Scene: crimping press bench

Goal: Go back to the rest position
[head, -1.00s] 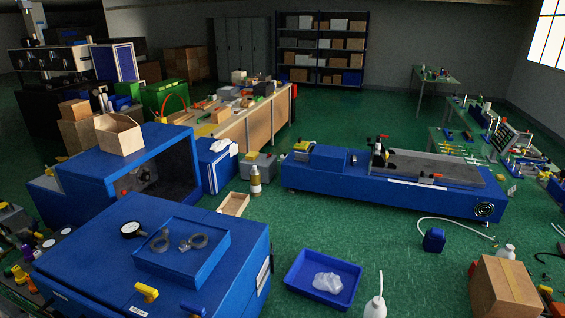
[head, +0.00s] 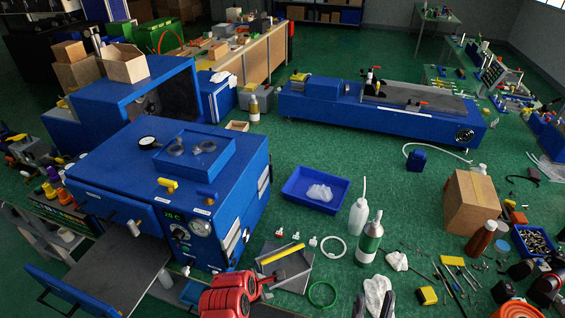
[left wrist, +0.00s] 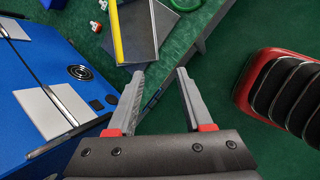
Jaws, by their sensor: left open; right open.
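My left gripper (head: 272,280) is at the bottom of the head view, beyond a red, black-slotted body, just at the near edge of a grey tray. In the left wrist view my left gripper (left wrist: 160,73) has its two grey fingers spread with nothing between them. My right gripper (head: 374,296) shows at the bottom edge of the head view as two dark fingertips set apart. A white cloth (head: 377,285) shows between and behind them; I cannot tell whether they touch it. The rest of the right arm is out of view.
A blue press cabinet (head: 110,175) stands left of my left gripper. The grey tray (head: 296,280) with a yellow bar (head: 283,253) and a green ring (head: 322,293) lie close by. Bottles (head: 369,240), a cardboard box (head: 470,205) and small tools crowd the right. A blue bin (head: 338,203) lies beyond.

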